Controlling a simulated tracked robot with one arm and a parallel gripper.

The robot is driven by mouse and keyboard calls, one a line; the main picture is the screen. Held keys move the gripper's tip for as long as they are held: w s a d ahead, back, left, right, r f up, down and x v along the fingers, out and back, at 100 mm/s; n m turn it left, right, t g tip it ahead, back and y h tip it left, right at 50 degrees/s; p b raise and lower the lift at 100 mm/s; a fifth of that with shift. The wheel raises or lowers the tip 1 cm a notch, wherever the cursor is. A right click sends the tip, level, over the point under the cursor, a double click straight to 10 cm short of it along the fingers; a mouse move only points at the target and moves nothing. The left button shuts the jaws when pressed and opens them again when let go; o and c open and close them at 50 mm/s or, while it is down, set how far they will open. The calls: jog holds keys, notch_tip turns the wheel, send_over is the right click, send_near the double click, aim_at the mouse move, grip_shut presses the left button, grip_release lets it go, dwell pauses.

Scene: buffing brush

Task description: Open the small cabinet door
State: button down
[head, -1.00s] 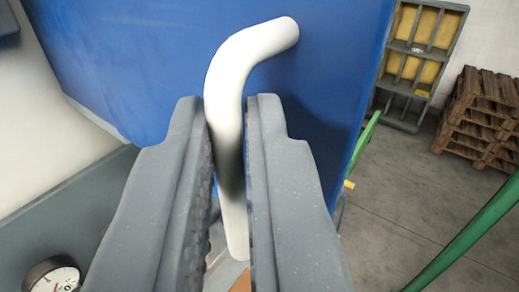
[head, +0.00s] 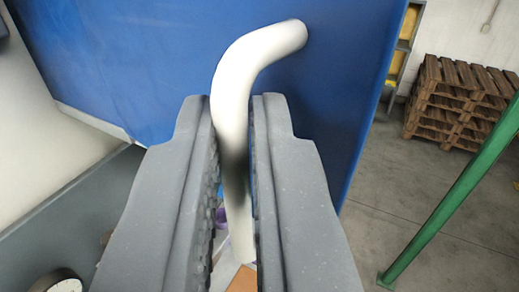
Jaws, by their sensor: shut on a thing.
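The blue cabinet door (head: 130,60) fills the upper middle of the head view. A white bent bar handle (head: 262,48) is fixed to it near its right side and runs down between my fingers. My gripper (head: 232,130) has its two grey fingers on either side of the handle's straight part and is shut on it. The lower part of the handle is partly hidden between the fingers. The door's right edge shows against the floor behind. The door's hinge side and the cabinet interior cannot be made out clearly.
A green post (head: 455,195) stands on the concrete floor (head: 385,215) at right. Stacked wooden pallets (head: 455,100) are by the back wall. A grey panel (head: 60,215) with a round gauge (head: 58,284) lies at lower left. Floor between door and post is clear.

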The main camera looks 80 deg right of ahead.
jog(key=shift+w+d+f, duration=0.2)
jog(key=c, duration=1.9)
grip_release()
jog(key=o, duration=0.4)
jog(key=shift+w+d+f, duration=0.2)
jog(key=shift+w+d, duration=0.15)
jog(key=shift+w, duration=0.05)
jog(key=a, duration=0.4)
jog(key=s+a+p, duration=0.1)
jog(key=a, duration=0.4)
jog(key=s+a+p, duration=0.1)
jog(key=a, duration=0.4)
jog(key=shift+r, duration=0.1)
